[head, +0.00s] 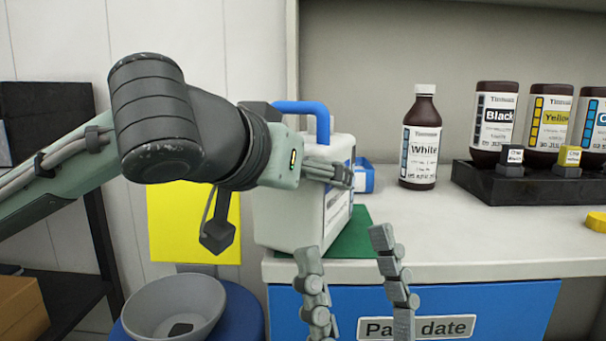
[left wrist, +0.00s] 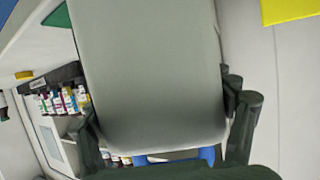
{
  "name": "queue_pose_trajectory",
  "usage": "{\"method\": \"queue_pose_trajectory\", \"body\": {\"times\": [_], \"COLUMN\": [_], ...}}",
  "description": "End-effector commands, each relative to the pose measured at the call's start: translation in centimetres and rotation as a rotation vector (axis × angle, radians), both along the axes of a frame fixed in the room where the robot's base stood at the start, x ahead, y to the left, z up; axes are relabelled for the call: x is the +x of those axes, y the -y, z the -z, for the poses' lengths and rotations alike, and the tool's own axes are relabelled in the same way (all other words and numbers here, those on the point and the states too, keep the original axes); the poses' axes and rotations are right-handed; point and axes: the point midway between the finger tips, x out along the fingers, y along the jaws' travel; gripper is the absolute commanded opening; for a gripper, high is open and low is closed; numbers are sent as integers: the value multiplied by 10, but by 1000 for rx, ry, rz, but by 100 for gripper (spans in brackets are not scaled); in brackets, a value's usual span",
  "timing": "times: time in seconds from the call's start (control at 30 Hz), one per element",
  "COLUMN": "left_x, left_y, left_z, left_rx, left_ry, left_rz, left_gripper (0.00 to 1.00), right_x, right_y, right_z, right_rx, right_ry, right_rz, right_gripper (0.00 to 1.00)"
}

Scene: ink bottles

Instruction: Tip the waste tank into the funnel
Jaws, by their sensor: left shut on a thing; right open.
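The waste tank (head: 284,222) is a white canister with a blue handle, nearly upright at the counter's left end by a green mat (head: 355,235). I cannot tell whether its base touches the counter. My left gripper (head: 328,172) is shut on the tank's upper part; the wrist view shows the pale tank body (left wrist: 150,70) between the fingers of this gripper (left wrist: 165,105). The funnel (head: 178,302) is a wide grey bowl at the lower left, on a blue drum (head: 243,315). My right gripper (head: 345,245) is open and empty in front of the counter.
A white-ink bottle (head: 420,150) stands on the counter (head: 450,228). A black rack (head: 480,188) of ink bottles is at right, with a yellow cap (head: 597,221) nearby. A blue container (head: 364,178) stands behind the tank. A dark shelf (head: 85,255) stands at left.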

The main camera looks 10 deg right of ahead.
Motion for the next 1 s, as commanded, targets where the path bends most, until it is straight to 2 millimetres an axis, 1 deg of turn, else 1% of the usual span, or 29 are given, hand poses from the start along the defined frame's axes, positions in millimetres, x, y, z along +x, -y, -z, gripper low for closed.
{"method": "queue_pose_trajectory", "body": {"times": [0.07,0.1,0.2,0.23,0.6,0.67,0.73,0.8,1.0], "left_x": [0,0,0,0,0,0,0,-11,-40], "left_y": [0,0,0,0,0,0,0,-8,-30], "left_z": [1,2,2,2,2,4,6,-5,-15], "left_rx": [-3,0,0,0,1,0,1,-2,0], "left_ry": [3,0,0,0,1,2,2,2,1], "left_rz": [1,0,0,0,0,-1,0,2,1], "left_gripper": [24,86,98,100,100,100,100,100,100], "right_x": [-2,-2,-2,-2,-2,-6,-15,-10,7], "right_y": [1,1,1,1,1,3,7,5,-3], "right_z": [0,-1,-1,-1,1,1,0,-5,0], "right_rx": [3,5,4,4,4,13,31,20,-17], "right_ry": [9,13,12,12,12,41,102,64,-51], "right_rz": [0,0,0,0,0,3,8,5,-4], "right_gripper": [60,60,60,60,60,60,60,60,60]}}
